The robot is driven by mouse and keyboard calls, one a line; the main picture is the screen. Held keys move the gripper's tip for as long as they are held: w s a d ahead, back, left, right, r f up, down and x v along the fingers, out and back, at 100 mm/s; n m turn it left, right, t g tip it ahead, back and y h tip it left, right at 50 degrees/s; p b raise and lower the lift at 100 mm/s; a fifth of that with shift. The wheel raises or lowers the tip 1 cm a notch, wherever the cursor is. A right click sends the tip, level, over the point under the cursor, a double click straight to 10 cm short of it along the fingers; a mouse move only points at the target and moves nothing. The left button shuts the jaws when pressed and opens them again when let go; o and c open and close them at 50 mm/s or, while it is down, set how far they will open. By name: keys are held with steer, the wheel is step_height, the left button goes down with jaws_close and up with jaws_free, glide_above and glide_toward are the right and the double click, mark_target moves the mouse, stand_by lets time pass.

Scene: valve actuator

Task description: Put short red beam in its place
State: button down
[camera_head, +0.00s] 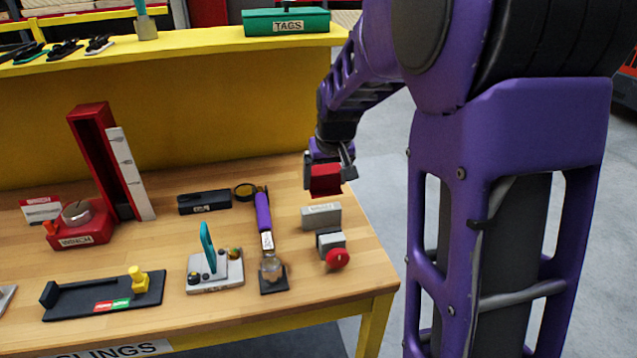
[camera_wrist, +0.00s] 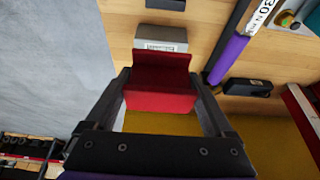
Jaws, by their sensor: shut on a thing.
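The short red beam (camera_head: 325,180) is held in my gripper (camera_head: 328,168) above the right end of the workbench. In the wrist view the red beam (camera_wrist: 160,82) sits between the two dark fingers of my gripper (camera_wrist: 160,95), which are shut on its sides. It shows an upper dark red face and a brighter red face. A grey labelled block (camera_head: 321,216) stands on the bench below the held beam; it also shows beyond the beam in the wrist view (camera_wrist: 161,37). I cannot tell which spot is the beam's place.
A grey box with a red knob (camera_head: 333,250) stands in front of the grey block. A purple-handled tool (camera_head: 264,215) lies left of it. A tall red channel (camera_head: 100,160) and red winch base (camera_head: 80,225) stand at left. The bench's right edge is close.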

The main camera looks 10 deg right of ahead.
steer(key=shift+f, duration=0.15)
steer(key=b, duration=0.5)
glide_above(325, 223)
steer(key=s, duration=0.2)
steer(key=shift+a+f, duration=0.15)
steer(key=shift+f, duration=1.25)
steer(key=shift+a+f, duration=0.15)
steer(key=shift+f, duration=1.25)
steer(key=shift+f+b, duration=1.75)
steer(key=shift+f, duration=0.65)
steer(key=shift+f+b, duration=0.3)
steer(key=shift+f, duration=0.8)
jaws_free()
steer(key=shift+f, duration=0.1)
steer(key=p+v, duration=1)
steer(key=v, duration=0.7)
steer(key=shift+r+p, duration=0.3)
